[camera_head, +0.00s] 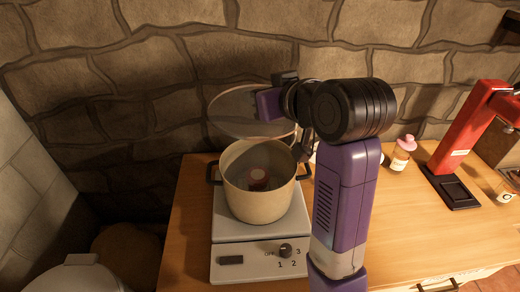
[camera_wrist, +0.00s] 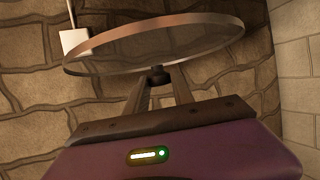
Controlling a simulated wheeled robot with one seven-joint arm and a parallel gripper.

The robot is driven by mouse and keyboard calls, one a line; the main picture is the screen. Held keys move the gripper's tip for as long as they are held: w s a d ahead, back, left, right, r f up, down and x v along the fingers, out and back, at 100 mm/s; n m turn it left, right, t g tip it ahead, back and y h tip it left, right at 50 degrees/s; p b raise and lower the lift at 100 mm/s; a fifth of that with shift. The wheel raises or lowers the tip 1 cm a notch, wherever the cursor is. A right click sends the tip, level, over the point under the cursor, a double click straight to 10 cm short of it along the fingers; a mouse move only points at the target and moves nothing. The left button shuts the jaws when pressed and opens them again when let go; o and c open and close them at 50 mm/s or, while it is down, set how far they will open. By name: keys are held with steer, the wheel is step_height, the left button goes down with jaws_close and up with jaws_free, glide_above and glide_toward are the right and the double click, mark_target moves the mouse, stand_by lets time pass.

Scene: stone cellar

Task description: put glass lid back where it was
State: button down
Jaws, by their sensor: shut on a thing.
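The glass lid (camera_head: 232,118) is a clear round disc with a brownish rim, held up above and behind the pot in the head view. It also fills the upper part of the wrist view (camera_wrist: 160,45). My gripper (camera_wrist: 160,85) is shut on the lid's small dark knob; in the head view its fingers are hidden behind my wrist. The cream pot (camera_head: 257,205) stands uncovered on a white hot plate (camera_head: 228,238). A small red and pale item (camera_head: 259,178) lies inside the pot. The lid is apart from the pot's rim.
The wooden counter (camera_head: 182,235) carries the hot plate. To the right stand a bottle with a pink cap (camera_head: 402,153), a red machine (camera_head: 465,130) and a small cup (camera_head: 507,190). A stone wall (camera_head: 150,75) rises close behind. My arm hides part of the counter.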

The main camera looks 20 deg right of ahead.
step_height(320, 180, down, 14)
steer(key=shift+f, duration=0.15)
stand_by(0.4)
steer(key=shift+f, duration=0.4)
steer(key=shift+f, duration=0.25)
steer(key=c, duration=1.1)
jaws_free()
